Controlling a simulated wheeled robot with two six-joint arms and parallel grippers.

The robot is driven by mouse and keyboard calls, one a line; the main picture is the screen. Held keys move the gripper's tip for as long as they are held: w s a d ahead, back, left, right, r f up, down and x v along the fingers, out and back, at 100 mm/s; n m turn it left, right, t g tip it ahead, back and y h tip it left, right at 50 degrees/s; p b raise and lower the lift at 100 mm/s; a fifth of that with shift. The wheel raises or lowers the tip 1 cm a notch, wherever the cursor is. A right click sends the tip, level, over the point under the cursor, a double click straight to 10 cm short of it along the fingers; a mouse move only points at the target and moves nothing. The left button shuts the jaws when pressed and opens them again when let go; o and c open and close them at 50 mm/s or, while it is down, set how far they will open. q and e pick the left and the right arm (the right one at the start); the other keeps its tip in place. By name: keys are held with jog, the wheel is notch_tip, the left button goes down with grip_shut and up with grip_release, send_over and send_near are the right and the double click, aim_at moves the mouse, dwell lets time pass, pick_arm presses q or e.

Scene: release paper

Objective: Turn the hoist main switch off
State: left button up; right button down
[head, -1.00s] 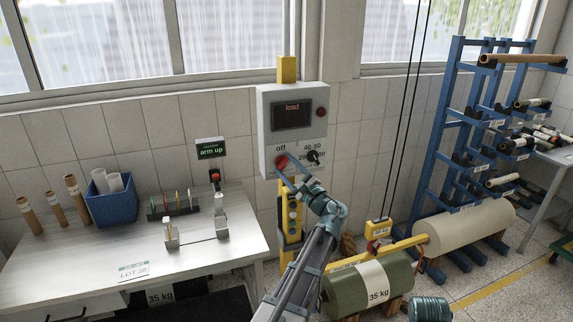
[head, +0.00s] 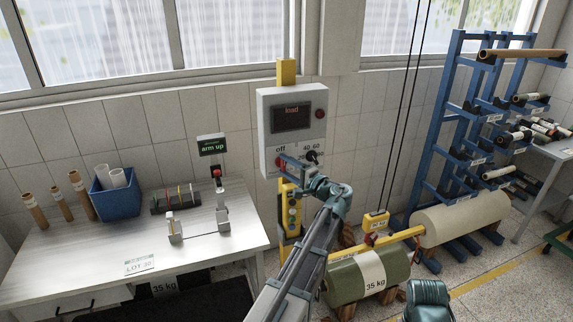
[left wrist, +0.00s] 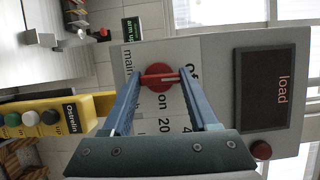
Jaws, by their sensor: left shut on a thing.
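A black selector knob (head: 312,156) is just right of the switch. A yellow button pendant (head: 291,213) hangs below the box. A workbench (head: 110,240) stands left.

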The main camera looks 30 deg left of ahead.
dwell(0.6)
pick_arm(q)
jog(key=o, duration=1.4)
jog(key=v, duration=1.4)
jog(key=shift+r, duration=0.15)
jog(key=s+d+f+g+h+b, duration=0.1)
jog(key=s+d+f+h+b, duration=0.2)
jog(key=f, duration=0.5)
jog(key=s+d+f+g+h+b, duration=0.1)
jog(key=s+d+f+h+b, duration=0.15)
jog(key=f, duration=0.45)
jog(key=s+d+f+h+b, duration=0.2)
jog(key=s+f+b, duration=0.2)
jog(key=f, duration=0.4)
jog(key=s+d+f+g+h+b, duration=0.1)
jog(key=s+d+f+h+b, duration=0.1)
jog(key=s+d+f+h, duration=0.1)
jog(key=s+d+f+g+h+b, duration=0.1)
jog(key=s+d+f+h+b, duration=0.1)
jog(key=s+d+f, duration=0.4)
jog(key=s+d+f+g+h+b, duration=0.1)
jog(key=s+d+f+h+b, duration=0.2)
jog(key=s+d+f, duration=0.2)
jog(key=shift+d+f+g+h+b, duration=0.3)
jog(key=shift+d+f+g+h, duration=0.1)
jog(key=shift+d+f, duration=0.65)
